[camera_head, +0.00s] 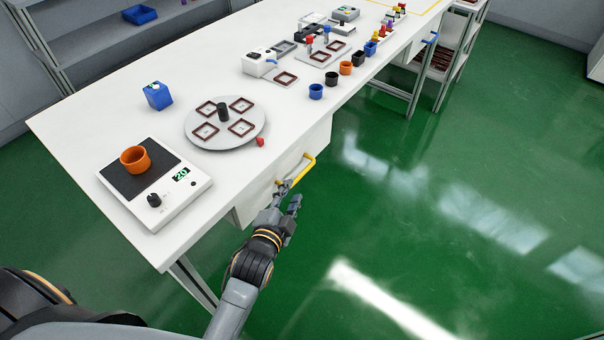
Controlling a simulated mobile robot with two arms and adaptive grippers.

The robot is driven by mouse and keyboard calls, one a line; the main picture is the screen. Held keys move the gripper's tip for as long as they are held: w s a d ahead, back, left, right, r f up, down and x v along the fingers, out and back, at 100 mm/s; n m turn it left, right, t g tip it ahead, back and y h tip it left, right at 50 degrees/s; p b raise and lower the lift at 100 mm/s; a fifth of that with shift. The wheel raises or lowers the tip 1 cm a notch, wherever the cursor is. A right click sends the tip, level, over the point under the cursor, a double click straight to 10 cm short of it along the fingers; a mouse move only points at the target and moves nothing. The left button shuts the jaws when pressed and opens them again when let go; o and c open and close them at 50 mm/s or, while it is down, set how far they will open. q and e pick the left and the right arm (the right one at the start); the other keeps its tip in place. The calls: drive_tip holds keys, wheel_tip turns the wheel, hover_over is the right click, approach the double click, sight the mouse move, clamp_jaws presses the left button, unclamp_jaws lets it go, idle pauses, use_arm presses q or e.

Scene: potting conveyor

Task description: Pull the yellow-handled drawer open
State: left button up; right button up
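The yellow handle (306,170) is a bar on the front of a white drawer (320,139) under the near part of the white table. The drawer looks shut. My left gripper (290,194) is at the lower left end of the handle, on the floor side of the drawer front. Its fingers are apart, with one close to the handle's end; I cannot tell if it touches. Nothing shows between the fingers. My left arm hides part of the drawer's lower left side. My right gripper is not in view.
The table (75,135) carries a scale (187,205) with an orange pot (135,159), a round turntable (205,142), a blue box (157,96) and several small pots toward the back. The green floor (420,230) right of the drawer is clear.

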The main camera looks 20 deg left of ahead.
sight(301, 173)
use_arm(q)
drive_tip(key=x, duration=0.8)
drive_tip(key=shift+w+f, duration=0.1)
drive_tip(key=shift+w, duration=0.2)
drive_tip(key=shift+d, duration=0.1)
clamp_jaws()
